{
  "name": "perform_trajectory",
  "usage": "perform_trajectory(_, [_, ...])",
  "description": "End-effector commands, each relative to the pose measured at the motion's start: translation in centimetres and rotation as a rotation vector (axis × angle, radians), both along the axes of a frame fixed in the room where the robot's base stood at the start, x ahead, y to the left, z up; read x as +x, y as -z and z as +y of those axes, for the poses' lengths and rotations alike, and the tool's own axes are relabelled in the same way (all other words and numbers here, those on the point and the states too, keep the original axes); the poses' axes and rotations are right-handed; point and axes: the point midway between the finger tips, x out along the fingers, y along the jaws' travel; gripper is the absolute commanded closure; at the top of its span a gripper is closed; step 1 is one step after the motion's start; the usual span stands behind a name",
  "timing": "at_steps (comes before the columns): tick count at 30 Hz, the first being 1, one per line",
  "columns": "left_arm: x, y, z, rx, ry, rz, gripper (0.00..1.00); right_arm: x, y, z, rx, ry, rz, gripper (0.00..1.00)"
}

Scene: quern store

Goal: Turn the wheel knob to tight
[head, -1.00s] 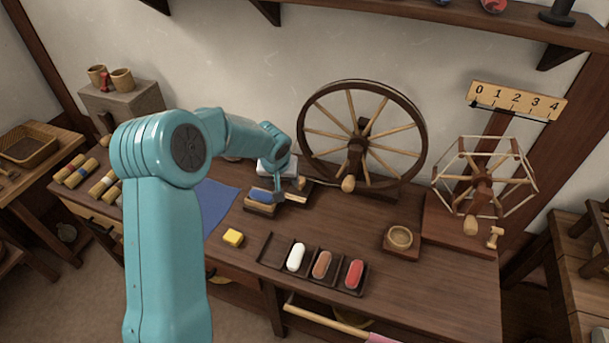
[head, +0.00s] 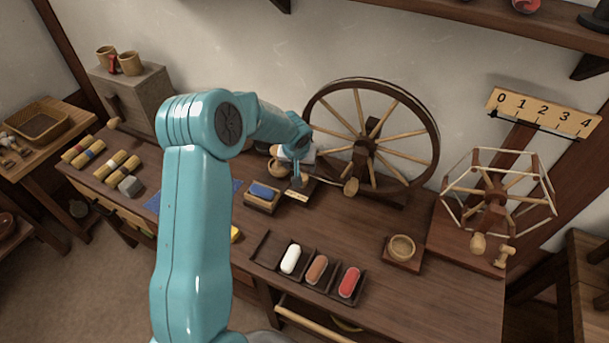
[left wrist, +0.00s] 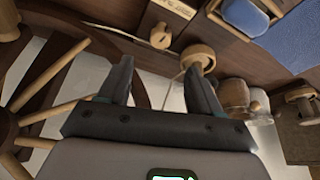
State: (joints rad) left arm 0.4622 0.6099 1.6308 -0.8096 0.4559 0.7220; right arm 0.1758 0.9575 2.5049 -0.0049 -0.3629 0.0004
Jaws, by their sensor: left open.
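The spinning wheel (head: 372,135) stands at the back of the bench, with a light wooden knob (head: 351,187) at its front. In the left wrist view a wooden knob (left wrist: 160,36) shows beyond the fingertips, near a pale label plate (left wrist: 180,8). The lettering on the plate is too small to read. My left gripper (head: 297,180) is over the bench, left of the knob and apart from it. In the left wrist view its fingers (left wrist: 160,75) are spread with nothing between them. My right gripper is not in view.
A blue pad on a wooden block (head: 262,197) lies left of the label plate. A tray (head: 262,246) with white, brown and red pieces is in front. A small bowl (head: 401,248) and a skein reel (head: 497,200) stand right, below a 0–4 scale (head: 542,112).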

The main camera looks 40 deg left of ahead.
Motion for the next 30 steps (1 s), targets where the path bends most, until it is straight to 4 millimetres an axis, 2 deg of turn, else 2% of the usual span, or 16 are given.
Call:
perform_trajectory(1, [0.3,1.3,0.2,-0.002,0.000,0.005,0.36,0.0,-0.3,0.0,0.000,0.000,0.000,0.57])
perform_trajectory(6, [1.6,5.0,1.0,-0.003,-0.001,0.003,0.36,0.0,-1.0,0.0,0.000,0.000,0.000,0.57])
perform_trajectory(12, [3.1,8.6,1.8,-0.001,-0.001,0.001,0.36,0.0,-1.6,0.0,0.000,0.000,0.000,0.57])
perform_trajectory(18, [3.9,10.4,2.2,0.000,-0.001,0.000,0.36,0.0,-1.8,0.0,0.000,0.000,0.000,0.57])
perform_trajectory(27, [4.0,10.6,2.3,0.000,-0.001,0.000,0.36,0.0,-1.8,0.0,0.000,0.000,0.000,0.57])
perform_trajectory(28, [4.0,10.6,2.3,0.000,-0.001,0.000,0.42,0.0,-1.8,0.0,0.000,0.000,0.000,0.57])
perform_trajectory(30, [4.0,10.6,2.3,0.000,-0.001,0.000,0.65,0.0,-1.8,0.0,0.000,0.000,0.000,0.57])
